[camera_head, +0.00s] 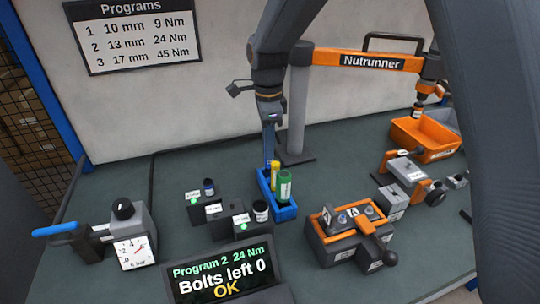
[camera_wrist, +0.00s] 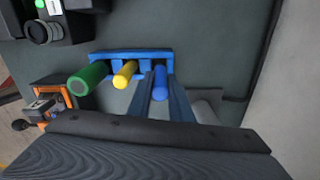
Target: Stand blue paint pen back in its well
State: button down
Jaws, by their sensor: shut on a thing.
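The blue rack (camera_head: 287,214) stands on the bench and also shows in the wrist view (camera_wrist: 131,54). The green pen (camera_head: 285,187) and the yellow pen (camera_head: 275,174) stand upright in it; they also show in the wrist view (camera_wrist: 88,78) (camera_wrist: 125,73). My gripper (camera_head: 268,168) is at the rack's far end. In the wrist view, its fingers (camera_wrist: 160,91) are shut on the blue paint pen (camera_wrist: 160,82), which is lined up with the rack's end well. Whether the pen's foot is inside the well or just above it, I cannot tell.
Dark blocks with small jars (camera_head: 261,211) stand left of the rack. An orange fixture (camera_head: 346,232) stands to its right. A display (camera_head: 222,274) reading "Bolts left 0 OK" is in front. A grey post (camera_head: 299,105) carrying the nutrunner arm rises behind.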

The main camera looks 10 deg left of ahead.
notch_tip(320, 180, down, 3)
jog(key=shift+f, duration=0.2)
jog(key=c, duration=1.6)
grip_release()
notch_tip(320, 180, up, 12)
jog(key=shift+r+b, duration=0.1)
jog(key=shift+b, duration=0.8)
